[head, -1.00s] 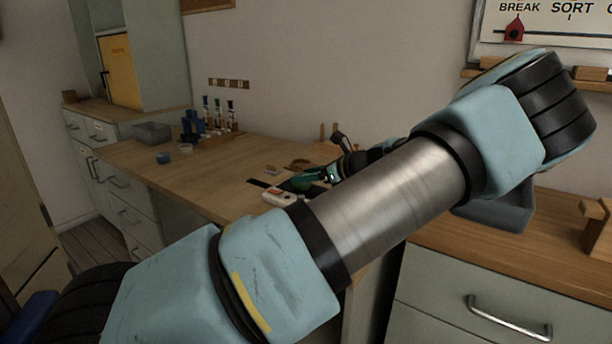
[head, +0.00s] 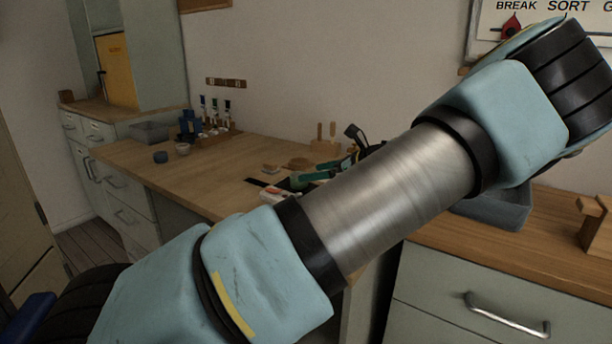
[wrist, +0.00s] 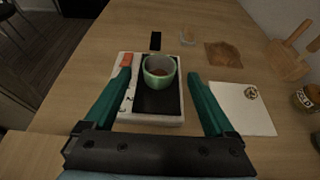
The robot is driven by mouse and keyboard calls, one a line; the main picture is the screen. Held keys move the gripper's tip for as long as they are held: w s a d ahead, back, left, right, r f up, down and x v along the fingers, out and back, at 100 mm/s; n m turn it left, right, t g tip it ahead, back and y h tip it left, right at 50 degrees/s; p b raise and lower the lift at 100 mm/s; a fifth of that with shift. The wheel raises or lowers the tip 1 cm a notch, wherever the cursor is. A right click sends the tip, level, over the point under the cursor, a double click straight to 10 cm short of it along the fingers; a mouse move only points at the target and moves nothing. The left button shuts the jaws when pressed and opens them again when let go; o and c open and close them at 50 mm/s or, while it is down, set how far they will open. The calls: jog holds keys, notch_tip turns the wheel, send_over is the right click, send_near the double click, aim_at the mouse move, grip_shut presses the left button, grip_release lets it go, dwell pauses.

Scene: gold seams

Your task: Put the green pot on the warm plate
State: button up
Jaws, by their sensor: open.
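The green pot (wrist: 159,71), a small round cup with something brown inside, stands upright on the dark top of the warm plate (wrist: 150,119), a white-cased slab with an orange-red patch at its far left corner. My gripper (wrist: 159,74) is open. Its two teal fingers are spread to the left and right of the pot, with a gap on each side. In the head view the pot (head: 297,184) shows small beside the teal fingers (head: 318,175), and part of the plate's white casing (head: 270,197) shows behind my arm.
In the wrist view, a white sheet (wrist: 242,108) with a small patterned item lies right of the plate. The far tabletop is mostly clear.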

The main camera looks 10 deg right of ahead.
jog(key=v, duration=0.7)
jog(key=shift+s, duration=0.2)
jog(key=shift+d+r, duration=0.1)
jog(key=shift+d, duration=0.05)
